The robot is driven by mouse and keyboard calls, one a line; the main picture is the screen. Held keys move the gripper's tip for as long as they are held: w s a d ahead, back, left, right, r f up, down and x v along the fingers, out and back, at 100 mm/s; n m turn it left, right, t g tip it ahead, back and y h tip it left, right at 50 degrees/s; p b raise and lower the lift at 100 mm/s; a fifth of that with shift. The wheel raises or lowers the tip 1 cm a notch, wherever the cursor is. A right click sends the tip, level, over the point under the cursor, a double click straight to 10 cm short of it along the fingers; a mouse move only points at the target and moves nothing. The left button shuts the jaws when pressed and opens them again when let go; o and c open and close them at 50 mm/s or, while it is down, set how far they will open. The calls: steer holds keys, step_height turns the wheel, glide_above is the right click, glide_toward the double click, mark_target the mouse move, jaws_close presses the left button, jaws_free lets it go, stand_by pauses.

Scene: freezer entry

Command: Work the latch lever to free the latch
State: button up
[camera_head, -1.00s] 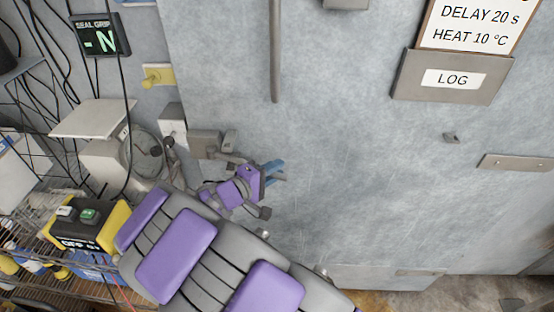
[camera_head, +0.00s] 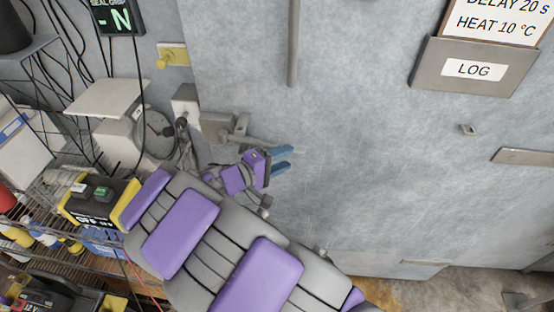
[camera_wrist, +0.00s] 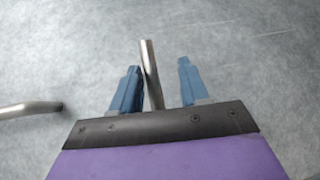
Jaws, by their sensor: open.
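The latch (camera_head: 216,127) is a grey block on the left edge of the pale door, with a thin metal latch lever (camera_head: 262,143) running right from it. My gripper (camera_head: 286,159) has blue fingers and is in front of the door, just right of and below the latch block. In the wrist view, my gripper (camera_wrist: 159,68) is open. The lever's rod (camera_wrist: 149,72) stands between the fingers, close to the left one. I cannot tell whether they touch. The lower part of the rod is hidden behind my gripper's dark front edge.
A vertical bar handle (camera_head: 292,45) is on the door above my gripper. A LOG holder (camera_head: 470,68) is at the upper right. A round gauge (camera_head: 155,133) and a wire shelf with a yellow-black device (camera_head: 98,201) crowd the left. The door's middle is clear.

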steer(key=shift+s+r, duration=0.1)
steer(key=p+v, duration=0.2)
steer(key=v, duration=1.5)
steer(key=shift+a+p, duration=0.25)
steer(key=shift+p, duration=0.1)
